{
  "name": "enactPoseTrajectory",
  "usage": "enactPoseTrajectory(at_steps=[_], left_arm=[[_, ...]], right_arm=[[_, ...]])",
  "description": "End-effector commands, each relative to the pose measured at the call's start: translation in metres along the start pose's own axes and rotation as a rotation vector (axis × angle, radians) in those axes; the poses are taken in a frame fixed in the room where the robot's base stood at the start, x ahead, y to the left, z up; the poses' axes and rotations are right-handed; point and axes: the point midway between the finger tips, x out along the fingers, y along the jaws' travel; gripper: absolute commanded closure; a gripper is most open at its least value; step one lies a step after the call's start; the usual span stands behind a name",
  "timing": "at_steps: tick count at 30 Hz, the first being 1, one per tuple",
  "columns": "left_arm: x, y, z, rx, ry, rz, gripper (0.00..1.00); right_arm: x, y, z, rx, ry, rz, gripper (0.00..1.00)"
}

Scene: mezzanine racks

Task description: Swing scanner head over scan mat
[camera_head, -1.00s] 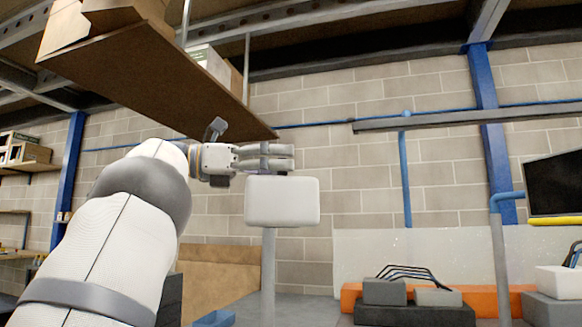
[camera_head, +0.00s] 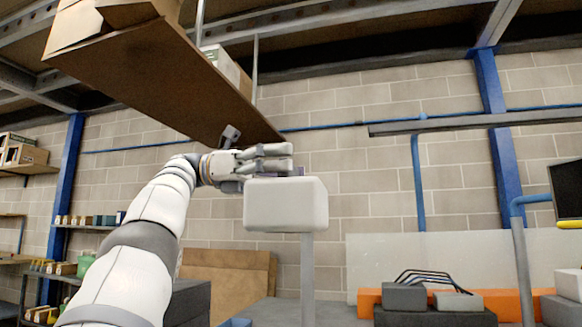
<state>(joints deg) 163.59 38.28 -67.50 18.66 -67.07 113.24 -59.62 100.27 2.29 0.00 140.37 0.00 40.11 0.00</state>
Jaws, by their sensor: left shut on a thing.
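The scanner head (camera_head: 286,205) is a white rounded box near the middle of the view, at the top of a grey post (camera_head: 307,275). The head sits mostly to the left of the post's line. My left gripper (camera_head: 280,160) reaches in from the left to the head's top edge. Its fingers are shut there; the exact part gripped is hidden behind the head. I cannot make out the scan mat. My right gripper is not in view.
A brown shelf (camera_head: 170,75) with boxes hangs above my left arm. Grey blocks (camera_head: 404,297) and orange pieces (camera_head: 510,303) stand at the lower right. A blue post (camera_head: 498,135) and a dark screen (camera_head: 567,190) are on the right.

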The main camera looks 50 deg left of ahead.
Motion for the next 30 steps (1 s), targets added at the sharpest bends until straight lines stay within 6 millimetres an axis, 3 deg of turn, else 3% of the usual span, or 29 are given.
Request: enactPoseTrajectory(at_steps=[14, 15, 17, 30], left_arm=[[0.0006, 0.0003, -0.0038, -0.006, 0.009, -0.01, 0.67], [0.0007, 0.0003, -0.0038, -0.006, 0.009, -0.01, 0.13], [0.0007, 0.0003, -0.0037, -0.006, 0.008, -0.01, 0.0], [0.0001, -0.0005, -0.0011, -0.002, 0.002, -0.008, 0.0]], right_arm=[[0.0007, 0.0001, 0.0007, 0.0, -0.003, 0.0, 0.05], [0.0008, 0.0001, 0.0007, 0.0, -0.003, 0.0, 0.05], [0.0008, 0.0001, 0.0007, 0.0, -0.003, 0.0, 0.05], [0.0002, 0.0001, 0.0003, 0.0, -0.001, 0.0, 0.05]])
